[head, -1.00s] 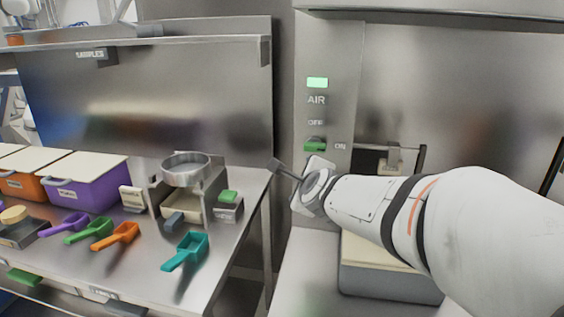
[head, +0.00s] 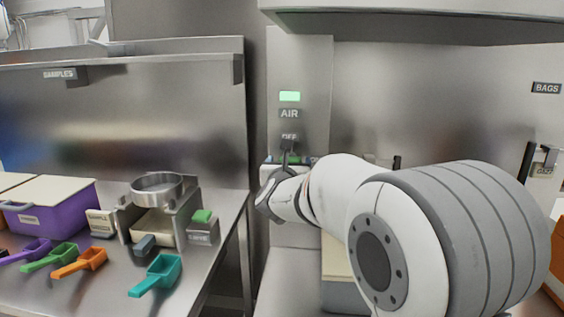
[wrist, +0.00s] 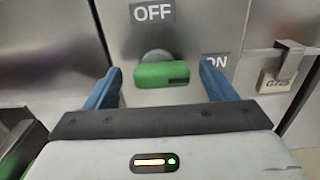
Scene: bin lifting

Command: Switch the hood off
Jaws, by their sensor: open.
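The hood's switch is a green handle (wrist: 162,75) on a grey round hub, set on a steel panel. In the wrist view the handle lies horizontal, below the OFF label (wrist: 153,12) and left of the partly hidden ON label (wrist: 216,62). My gripper (wrist: 162,90) is open, with one blue finger on each side of the handle; I cannot tell whether either finger touches it. In the head view my gripper (head: 287,150) is at the panel and mostly covers the switch. Above it, the light over the AIR label (head: 289,96) glows green.
A pale-lidded bin (head: 340,285) stands under my arm. On the left bench are coloured scoops (head: 156,275), a round sieve on a stand (head: 157,186) and a purple bin (head: 50,210). A hanging GAZE-like tag (wrist: 275,82) is right of the switch.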

